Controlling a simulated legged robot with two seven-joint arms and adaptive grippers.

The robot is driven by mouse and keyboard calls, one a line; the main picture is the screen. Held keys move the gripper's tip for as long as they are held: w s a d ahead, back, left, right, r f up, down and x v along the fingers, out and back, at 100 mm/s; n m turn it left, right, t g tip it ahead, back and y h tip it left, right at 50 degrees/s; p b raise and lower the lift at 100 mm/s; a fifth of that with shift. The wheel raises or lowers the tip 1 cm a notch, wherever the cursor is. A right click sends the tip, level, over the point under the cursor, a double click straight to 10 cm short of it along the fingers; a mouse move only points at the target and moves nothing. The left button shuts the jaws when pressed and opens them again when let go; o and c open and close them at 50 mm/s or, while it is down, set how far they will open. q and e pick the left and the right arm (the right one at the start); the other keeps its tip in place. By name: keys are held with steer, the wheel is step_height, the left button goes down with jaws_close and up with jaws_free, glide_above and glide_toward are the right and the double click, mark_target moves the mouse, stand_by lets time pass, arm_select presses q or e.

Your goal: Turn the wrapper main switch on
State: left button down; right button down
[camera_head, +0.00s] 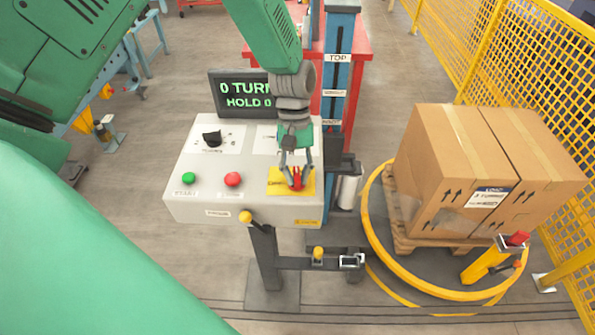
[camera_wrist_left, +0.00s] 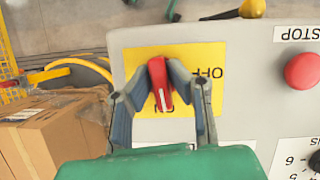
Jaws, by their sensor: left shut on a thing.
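The wrapper main switch (camera_head: 297,178) is a red handle on a yellow plate (camera_head: 277,186) at the lower right of the grey control panel. My left gripper (camera_head: 296,175) reaches down from above and is shut around the red handle. In the left wrist view the handle (camera_wrist_left: 159,84) sits between both fingers. Its white line lies at the lower end, close to lettering that looks like ON and is partly hidden. An upside-down OFF label (camera_wrist_left: 209,72) shows at upper right there. My right gripper is not in view.
The panel (camera_head: 205,160) also has a green button (camera_head: 189,178), a red stop button (camera_head: 232,179) and a black knob (camera_head: 212,138). A display (camera_head: 235,92) behind it partly reads "0 TURN" and "HOLD 0". Cartons (camera_head: 455,165) stand on a pallet at right, beside a yellow fence (camera_head: 520,60).

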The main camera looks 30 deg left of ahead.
arm_select(q)
steer(key=shift+m, duration=0.6)
steer(key=shift+m+y, duration=0.3)
steer(key=shift+w, duration=0.1)
steer(key=c, duration=1.5)
jaws_free()
steer(key=shift+c, duration=0.2)
